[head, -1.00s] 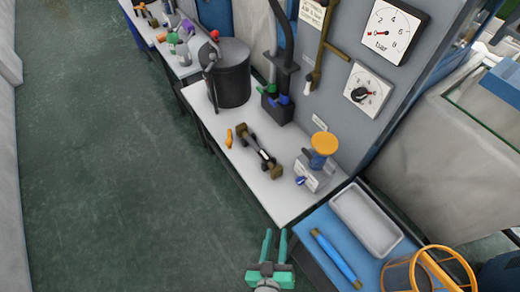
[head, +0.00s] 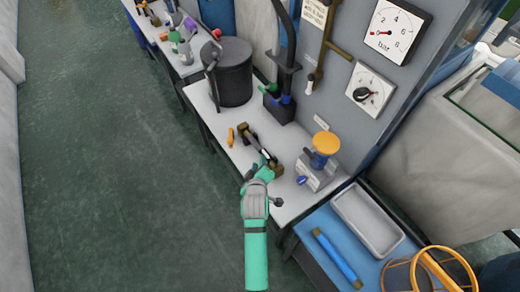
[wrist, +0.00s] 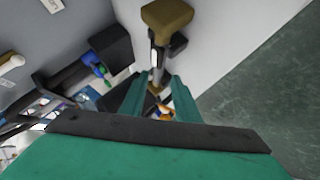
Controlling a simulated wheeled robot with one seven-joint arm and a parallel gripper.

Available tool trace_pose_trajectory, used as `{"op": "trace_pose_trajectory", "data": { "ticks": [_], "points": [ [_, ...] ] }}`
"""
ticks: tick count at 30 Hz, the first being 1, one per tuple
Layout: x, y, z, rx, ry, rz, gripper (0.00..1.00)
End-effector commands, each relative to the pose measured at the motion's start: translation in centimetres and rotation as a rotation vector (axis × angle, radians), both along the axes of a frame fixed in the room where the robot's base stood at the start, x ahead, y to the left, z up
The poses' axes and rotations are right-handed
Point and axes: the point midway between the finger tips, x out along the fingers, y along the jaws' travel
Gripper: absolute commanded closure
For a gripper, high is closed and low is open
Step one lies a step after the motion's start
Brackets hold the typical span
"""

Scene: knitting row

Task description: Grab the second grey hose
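A dark grey hose (head: 290,40) curves down the wall panel to a black block (head: 279,106) with green and blue handles. A thinner grey, hose-like piece (head: 212,72) stands against the black drum (head: 233,85). I cannot tell which one is the second grey hose. My green gripper (head: 263,163) is over the white bench, at a dark bar with brass ends (head: 246,134), and partly hides it. In the wrist view its fingers (wrist: 160,95) are apart, with the bar (wrist: 167,15) running between and beyond them. I see no firm contact.
An orange piece (head: 230,137) lies left of the bar. A grey device with an orange knob (head: 325,143) stands close on the right. A blue bench (head: 320,222) holds a grey tray (head: 366,190) and a blue tube (head: 337,258). The floor at left is clear.

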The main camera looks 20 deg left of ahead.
Motion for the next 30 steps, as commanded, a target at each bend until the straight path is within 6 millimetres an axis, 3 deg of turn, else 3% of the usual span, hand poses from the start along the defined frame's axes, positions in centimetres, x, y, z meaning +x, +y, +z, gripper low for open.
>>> {"op": "trace_pose_trajectory", "data": {
  "ticks": [6,16,24,30],
  "points": [
    [2.7,0.8,-1.6,0.0,0.001,0.001,0.71],
    [4.8,1.4,-2.9,0.001,0.001,0.001,0.71],
    [7.8,2.4,-4.5,0.002,0.0,0.0,0.71],
    [8.4,2.5,-4.9,0.002,0.0,0.0,0.71]
  ]
}}
